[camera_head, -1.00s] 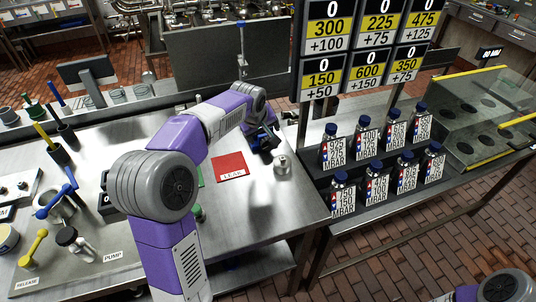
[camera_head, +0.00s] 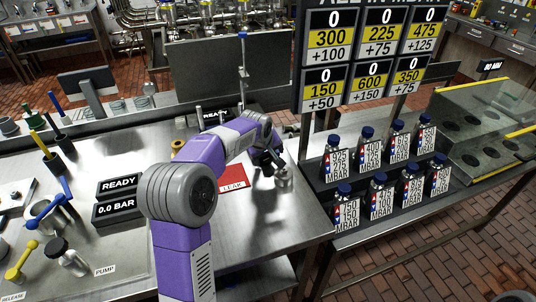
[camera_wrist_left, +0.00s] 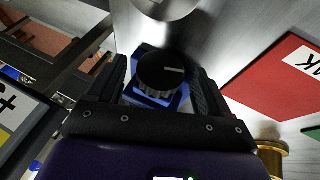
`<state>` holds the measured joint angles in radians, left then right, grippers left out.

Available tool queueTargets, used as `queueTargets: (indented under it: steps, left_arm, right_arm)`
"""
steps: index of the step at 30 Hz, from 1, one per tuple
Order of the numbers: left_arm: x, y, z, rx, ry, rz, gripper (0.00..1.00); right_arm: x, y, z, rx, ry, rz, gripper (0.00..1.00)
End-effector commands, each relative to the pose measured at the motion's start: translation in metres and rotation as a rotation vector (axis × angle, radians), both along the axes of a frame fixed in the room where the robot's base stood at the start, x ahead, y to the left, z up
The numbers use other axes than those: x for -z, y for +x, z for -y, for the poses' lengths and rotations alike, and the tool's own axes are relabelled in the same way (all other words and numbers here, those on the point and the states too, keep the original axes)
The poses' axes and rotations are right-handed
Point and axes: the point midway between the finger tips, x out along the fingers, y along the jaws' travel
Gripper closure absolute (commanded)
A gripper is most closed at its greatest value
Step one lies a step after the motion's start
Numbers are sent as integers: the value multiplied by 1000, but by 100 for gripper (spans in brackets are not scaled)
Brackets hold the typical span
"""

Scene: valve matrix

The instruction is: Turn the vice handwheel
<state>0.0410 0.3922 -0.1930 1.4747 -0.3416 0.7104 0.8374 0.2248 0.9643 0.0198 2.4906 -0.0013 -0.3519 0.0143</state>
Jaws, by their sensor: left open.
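In the left wrist view a round black knob (camera_wrist_left: 166,70) with a white mark sits on a blue body (camera_wrist_left: 150,99); it looks like the vice handwheel. It lies between the two dark fingers of my left gripper (camera_wrist_left: 160,85), which are open on either side of it. I cannot tell whether either finger touches it. In the head view my left gripper (camera_head: 270,160) is low over the right part of the steel bench, beside a small metal cylinder (camera_head: 284,180). The arm and gripper hide the knob there. My right gripper is out of view.
A red LEAK mat (camera_head: 233,177) lies by my left gripper. READY and 0.0 BAR displays (camera_head: 117,208) and a blue-handled valve (camera_head: 55,207) stand left on the bench (camera_head: 125,255). Several labelled bottles (camera_head: 379,190) stand on the rack to the right, below number boards (camera_head: 378,78).

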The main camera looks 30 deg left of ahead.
Motion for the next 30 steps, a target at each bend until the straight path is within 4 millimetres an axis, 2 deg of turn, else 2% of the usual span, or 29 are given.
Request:
queueTargets:
  steps: [2,12,20,26,30]
  left_arm:
    - [0,0,0,0,0,0,24]
    - [0,0,0,0,0,0,76]
    - [-2,1,1,1,16,-20,77]
    - [-5,2,3,4,76,-90,77]
    - [-7,3,4,4,144,-172,77]
  right_arm:
    - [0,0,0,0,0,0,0]
    - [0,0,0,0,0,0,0]
    - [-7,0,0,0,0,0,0]
    - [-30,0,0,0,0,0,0]
    - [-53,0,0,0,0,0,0]
